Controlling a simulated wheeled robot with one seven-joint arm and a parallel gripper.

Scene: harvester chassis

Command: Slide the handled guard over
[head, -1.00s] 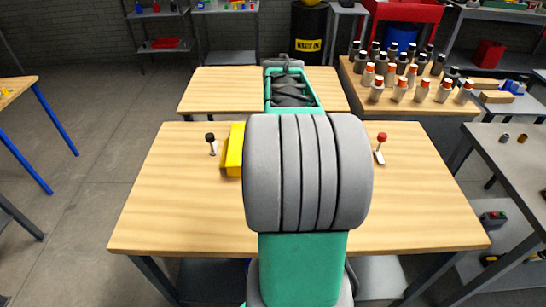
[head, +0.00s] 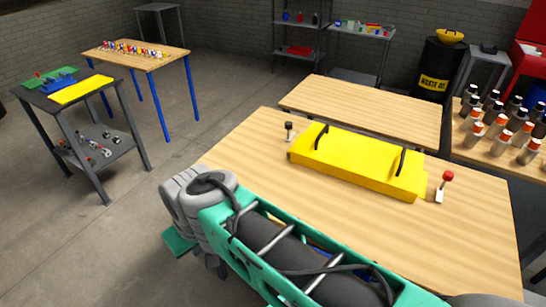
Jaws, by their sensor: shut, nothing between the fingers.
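The yellow guard (head: 358,160) lies flat on the wooden table (head: 455,215), a long block with two black handles standing up from its top, one near each end. A short post with a black knob (head: 289,131) stands just beyond its left end.
Another bare wooden table (head: 365,110) stands behind. A bench with several bottles (head: 505,130) is at the right, near a waste oil drum (head: 440,70). A grey cart (head: 75,100) and a blue-legged table (head: 140,52) stand at left. Floor between is clear.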

